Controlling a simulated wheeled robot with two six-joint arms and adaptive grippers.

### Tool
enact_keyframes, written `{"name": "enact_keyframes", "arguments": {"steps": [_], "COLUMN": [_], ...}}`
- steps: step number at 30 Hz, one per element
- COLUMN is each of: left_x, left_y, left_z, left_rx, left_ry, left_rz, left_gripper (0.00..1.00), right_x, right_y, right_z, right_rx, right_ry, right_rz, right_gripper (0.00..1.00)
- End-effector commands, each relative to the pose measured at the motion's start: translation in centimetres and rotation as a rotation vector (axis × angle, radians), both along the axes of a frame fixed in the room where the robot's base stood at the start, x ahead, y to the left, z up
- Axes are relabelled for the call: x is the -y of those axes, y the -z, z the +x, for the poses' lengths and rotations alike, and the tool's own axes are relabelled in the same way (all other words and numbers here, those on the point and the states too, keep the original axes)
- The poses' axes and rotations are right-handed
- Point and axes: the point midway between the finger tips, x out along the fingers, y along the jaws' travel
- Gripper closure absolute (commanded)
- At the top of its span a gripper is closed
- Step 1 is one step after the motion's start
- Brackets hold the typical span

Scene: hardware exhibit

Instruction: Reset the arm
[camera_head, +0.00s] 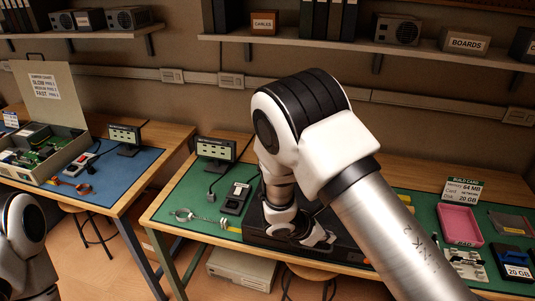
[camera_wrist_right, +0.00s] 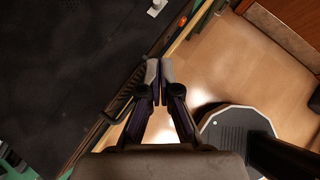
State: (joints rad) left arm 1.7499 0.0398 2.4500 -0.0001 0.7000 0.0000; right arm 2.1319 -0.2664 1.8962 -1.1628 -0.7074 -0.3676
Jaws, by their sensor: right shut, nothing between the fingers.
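My right arm comes in from the lower right of the head view and bends down over the green mat. My right gripper (camera_head: 318,243) is mostly hidden beneath the wrist there. In the right wrist view its fingers (camera_wrist_right: 160,72) are shut with nothing between them. They are at the front edge of a flat black case (camera_wrist_right: 65,60), whose handle is beside them; contact cannot be told. The black case (camera_head: 262,238) lies on the green mat, partly behind my arm. Part of my left arm shows at the lower left; its gripper is not in view.
On the green mat (camera_head: 408,204) are a small screen (camera_head: 216,149), a meter (camera_head: 236,197), a wrist strap (camera_head: 184,214), a pink tray (camera_head: 460,225) and a build card (camera_head: 464,190). A stool (camera_wrist_right: 238,135) is below. A second bench with a blue mat (camera_head: 110,182) stands left.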

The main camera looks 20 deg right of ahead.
Motion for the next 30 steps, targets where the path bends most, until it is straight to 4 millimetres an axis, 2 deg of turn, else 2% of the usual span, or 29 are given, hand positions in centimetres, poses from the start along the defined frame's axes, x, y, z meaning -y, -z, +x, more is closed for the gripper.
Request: {"name": "enact_keyframes", "arguments": {"steps": [2,5,8,11,12,13,15,17,18,20,21,23,27,30], "left_x": [0.0,0.0,0.0,0.0,0.0,0.0,0.0,0.0,0.0,0.0,0.0,0.0,0.0,0.0], "left_y": [0.1,1.1,2.5,3.8,4.2,4.6,5.4,6.3,6.6,6.7,6.6,6.4,6.4,6.4], "left_z": [0.0,0.0,0.0,0.0,0.0,0.0,0.0,0.0,0.0,0.0,0.0,0.0,0.0,0.0], "left_rx": [0.0,0.0,0.0,0.0,0.0,0.0,0.0,0.0,0.0,0.0,0.0,0.0,0.0,0.0], "left_ry": [0.0,0.0,0.0,0.0,0.0,0.0,0.0,0.0,0.0,0.0,0.0,0.0,0.0,0.0], "left_rz": [0.0,0.0,0.0,0.0,0.0,0.0,0.0,0.0,0.0,0.0,0.0,0.0,0.0,0.0], "left_gripper": [0.36,0.36,0.36,0.36,0.36,0.36,0.36,0.36,0.36,0.36,0.36,0.36,0.36,0.36], "right_x": [0.0,0.3,1.6,1.8,1.2,0.5,-1.7,-4.4,-6.0,-7.4,-7.6,-7.3,-6.0,-6.0], "right_y": [0.3,3.0,7.5,12.4,14.3,15.5,18.2,20.2,21.1,21.8,21.8,21.6,21.8,21.8], "right_z": [-0.1,-1.3,-5.4,-12.6,-15.8,-18.2,-23.6,-28.0,-29.9,-30.7,-30.3,-28.9,-25.4,-24.6], "right_rx": [-0.004,-0.041,-0.14,-0.254,-0.285,-0.3,-0.307,-0.258,-0.18,-0.019,0.105,0.288,0.564,0.603], "right_ry": [0.0,0.013,0.073,0.233,0.321,0.398,0.613,0.87,1.053,1.282,1.399,1.513,1.611,1.618], "right_rz": [0.0,0.008,0.027,0.112,0.168,0.213,0.324,0.421,0.472,0.519,0.537,0.563,0.625,0.651], "right_gripper": [1.0,1.0,1.0,1.0,1.0,1.0,1.0,1.0,1.0,1.0,1.0,1.0,1.0,1.0]}}
